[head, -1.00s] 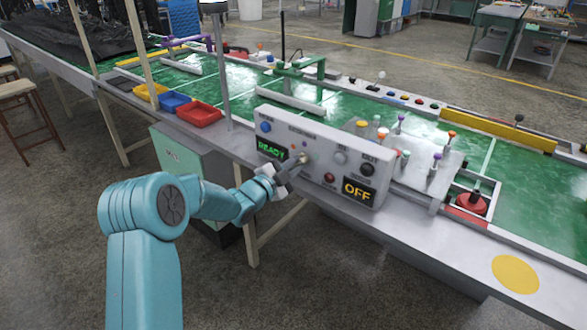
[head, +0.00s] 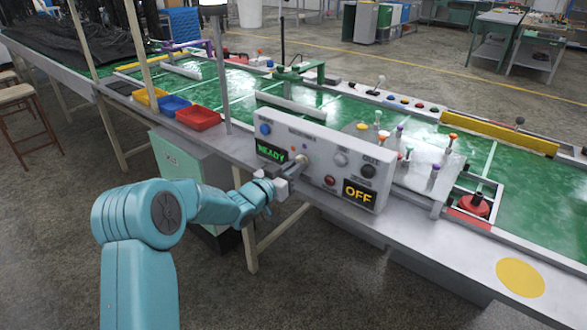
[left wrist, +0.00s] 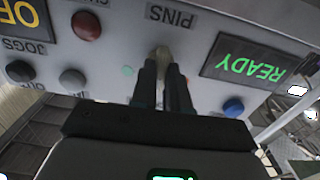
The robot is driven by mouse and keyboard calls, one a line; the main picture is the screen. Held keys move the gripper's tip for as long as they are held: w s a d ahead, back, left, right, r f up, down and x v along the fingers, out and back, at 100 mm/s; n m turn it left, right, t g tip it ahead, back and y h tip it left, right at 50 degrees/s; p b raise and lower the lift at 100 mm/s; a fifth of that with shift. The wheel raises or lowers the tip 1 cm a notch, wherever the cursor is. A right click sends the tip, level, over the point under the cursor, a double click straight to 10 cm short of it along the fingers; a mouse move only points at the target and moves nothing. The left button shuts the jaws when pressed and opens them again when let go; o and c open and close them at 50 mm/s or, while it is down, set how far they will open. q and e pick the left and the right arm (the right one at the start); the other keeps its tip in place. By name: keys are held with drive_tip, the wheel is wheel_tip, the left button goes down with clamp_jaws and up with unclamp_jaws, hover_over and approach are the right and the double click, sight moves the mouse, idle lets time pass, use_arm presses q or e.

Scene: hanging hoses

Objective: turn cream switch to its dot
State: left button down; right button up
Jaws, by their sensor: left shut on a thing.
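The cream switch (left wrist: 162,52) is a small knob on the grey control panel, under the PINS label in the upside-down left wrist view. In the head view the switch (head: 302,158) is partly hidden by my fingers. My left gripper (left wrist: 162,74) reaches the panel with its two dark fingers on either side of the switch, shut on it. In the head view the left gripper (head: 297,166) meets the panel right of the lit READY display (head: 271,152). A small green dot (left wrist: 128,71) shows beside the switch in the left wrist view. My right gripper is not in view.
The panel also carries a blue button (left wrist: 233,107), a red button (left wrist: 86,25), dark knobs and a lit OFF display (head: 359,193). Yellow, blue and red bins (head: 198,117) stand left of the panel. A pole (head: 219,75) rises behind the left arm.

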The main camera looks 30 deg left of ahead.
use_arm(q)
drive_tip(key=n+p, duration=0.3)
drive_tip(key=n, duration=0.8)
drive_tip(key=shift+f, duration=0.1)
drive_tip(key=shift+n, duration=0.4)
drive_tip(key=c, duration=1.1)
unclamp_jaws()
drive_tip(key=s, duration=1.1)
drive_tip(key=s+a, duration=0.1)
drive_tip(key=s, duration=0.4)
drive_tip(key=shift+s+a, duration=0.1)
drive_tip(key=shift+s, duration=0.05)
